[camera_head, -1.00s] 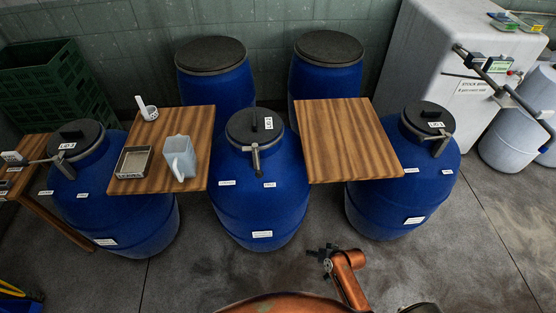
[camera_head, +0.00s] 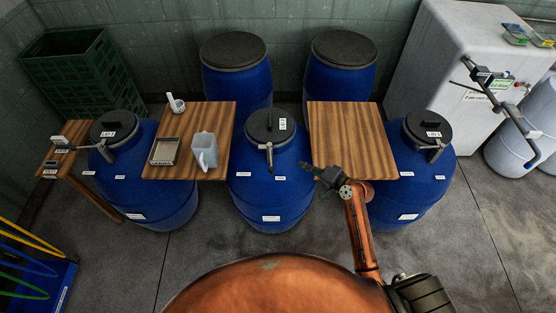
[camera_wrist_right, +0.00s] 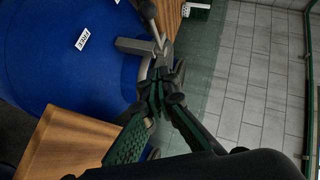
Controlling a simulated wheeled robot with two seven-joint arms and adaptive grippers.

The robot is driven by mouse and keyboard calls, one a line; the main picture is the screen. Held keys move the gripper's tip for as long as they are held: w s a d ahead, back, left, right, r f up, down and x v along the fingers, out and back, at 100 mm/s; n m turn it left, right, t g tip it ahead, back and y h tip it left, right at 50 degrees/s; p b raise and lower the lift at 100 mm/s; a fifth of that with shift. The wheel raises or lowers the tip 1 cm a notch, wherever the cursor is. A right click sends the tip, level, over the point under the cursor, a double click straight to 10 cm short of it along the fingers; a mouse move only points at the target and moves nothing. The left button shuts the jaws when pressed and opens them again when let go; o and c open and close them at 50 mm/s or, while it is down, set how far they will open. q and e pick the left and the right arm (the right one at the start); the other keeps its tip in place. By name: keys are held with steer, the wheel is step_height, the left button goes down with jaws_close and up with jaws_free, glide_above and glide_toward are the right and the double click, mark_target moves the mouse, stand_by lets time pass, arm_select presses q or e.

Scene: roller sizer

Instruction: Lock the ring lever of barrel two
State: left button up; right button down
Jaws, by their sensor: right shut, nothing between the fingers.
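Barrel two appears to be the middle blue barrel (camera_head: 290,190) of the front row; its small lid label is hard to read. A black lid (camera_head: 262,118) closes it. Its grey ring lever (camera_head: 269,156) sticks out at the front and points down toward the viewer. My right gripper (camera_head: 310,170) is to the right of this lever, apart from it in the head view. In the right wrist view a grey lever (camera_wrist_right: 148,20) and bracket lie just beyond the shut, empty fingertips (camera_wrist_right: 160,82); contact cannot be told. My left gripper is not in view.
Wooden boards flank the middle barrel: the left one (camera_head: 222,125) bears a jug (camera_head: 204,150), tray (camera_head: 164,151) and cup (camera_head: 177,104); the right one (camera_head: 350,130) is bare, close to my right gripper. Left (camera_head: 160,200) and right (camera_head: 400,195) barrels stand beside them.

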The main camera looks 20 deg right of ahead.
steer(key=shift+w+a, duration=0.1)
steer(key=s+a+f+p+x, duration=0.1)
steer(key=a+x, duration=0.1)
steer(key=x, duration=1)
steer(key=shift+a+f+p, duration=0.2)
steer(key=shift+p, duration=0.2)
steer(key=shift+s, duration=0.1)
